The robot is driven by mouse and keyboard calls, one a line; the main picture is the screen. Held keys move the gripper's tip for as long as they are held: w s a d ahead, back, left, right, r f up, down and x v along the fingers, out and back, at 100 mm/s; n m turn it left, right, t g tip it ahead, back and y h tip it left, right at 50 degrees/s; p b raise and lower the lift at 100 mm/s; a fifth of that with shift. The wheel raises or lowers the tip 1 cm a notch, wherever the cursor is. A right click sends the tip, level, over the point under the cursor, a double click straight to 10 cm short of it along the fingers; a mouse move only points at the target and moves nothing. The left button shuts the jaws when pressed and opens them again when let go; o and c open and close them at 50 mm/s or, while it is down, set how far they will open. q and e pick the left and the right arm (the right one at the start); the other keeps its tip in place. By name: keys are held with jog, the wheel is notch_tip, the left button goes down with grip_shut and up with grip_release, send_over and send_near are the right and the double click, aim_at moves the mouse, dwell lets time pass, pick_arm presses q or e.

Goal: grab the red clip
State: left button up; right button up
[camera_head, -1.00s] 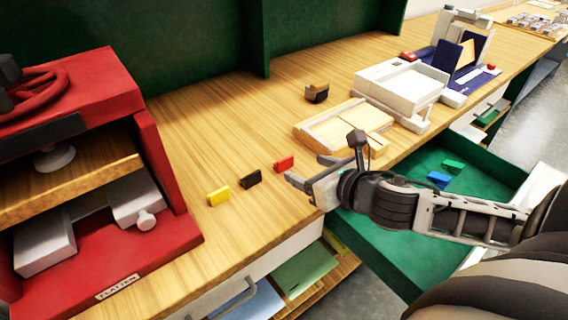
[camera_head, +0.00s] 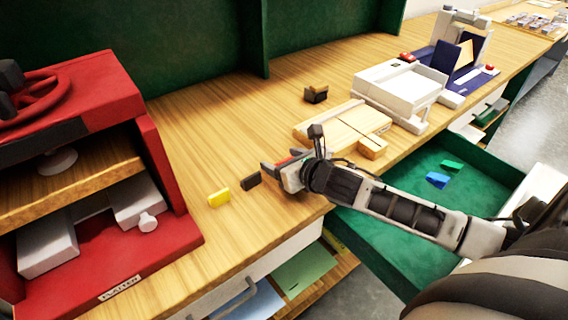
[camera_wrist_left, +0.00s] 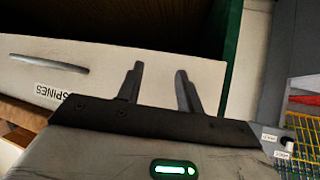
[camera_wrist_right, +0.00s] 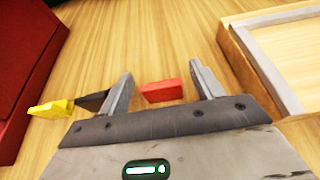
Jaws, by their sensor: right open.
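The red clip (camera_wrist_right: 163,91) lies on the wooden table between the two open fingers of my right gripper (camera_wrist_right: 160,88) in the right wrist view. A gap shows on each side of it. In the head view my right gripper (camera_head: 283,166) is over that spot and hides most of the clip. A black clip (camera_head: 251,180) and a yellow clip (camera_head: 218,198) stand in a row to the left of it. My left gripper (camera_wrist_left: 158,85) shows only in the left wrist view, with its fingers apart and empty, in front of a drawer labelled SPINES.
A red press (camera_head: 170,190) stands at the left. A wooden tray (camera_head: 345,127), a small dark-and-wood block (camera_head: 316,94) and a white device (camera_head: 400,88) stand farther right. An open green drawer (camera_head: 400,240) holds blue and green clips below the table edge.

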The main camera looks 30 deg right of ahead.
jog(key=c, duration=1)
jog(key=shift+c, duration=0.2)
jog(key=shift+r, duration=0.15)
